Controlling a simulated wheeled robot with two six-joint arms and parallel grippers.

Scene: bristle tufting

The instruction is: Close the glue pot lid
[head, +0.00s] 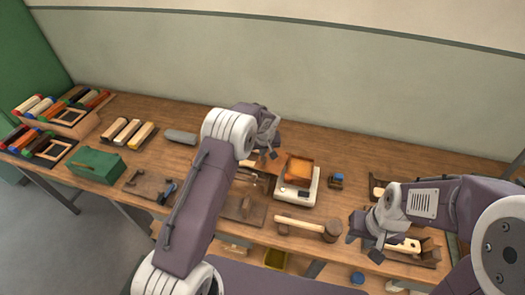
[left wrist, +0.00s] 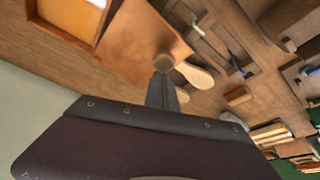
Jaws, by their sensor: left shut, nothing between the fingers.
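The glue pot (head: 299,170) shows its orange inside in a square frame on a white base at the middle of the bench. Its inside also shows at the top left of the left wrist view (left wrist: 70,12). The copper-brown lid (left wrist: 135,40) stands open beside that opening, with a round brown knob (left wrist: 163,62) near its corner. My left gripper (head: 271,153) is shut and empty. In the left wrist view its fingertips (left wrist: 162,78) are close by the knob; I cannot tell whether they touch. My right gripper (head: 364,246) is open and empty above the right front of the bench.
A mallet (head: 308,228) lies in front of the pot. A small blue-topped jar (head: 337,180) stands to its right. A green box (head: 97,165), brush blocks (head: 128,132) and trays of colored rolls lie at the left. The bench behind the pot is mostly clear.

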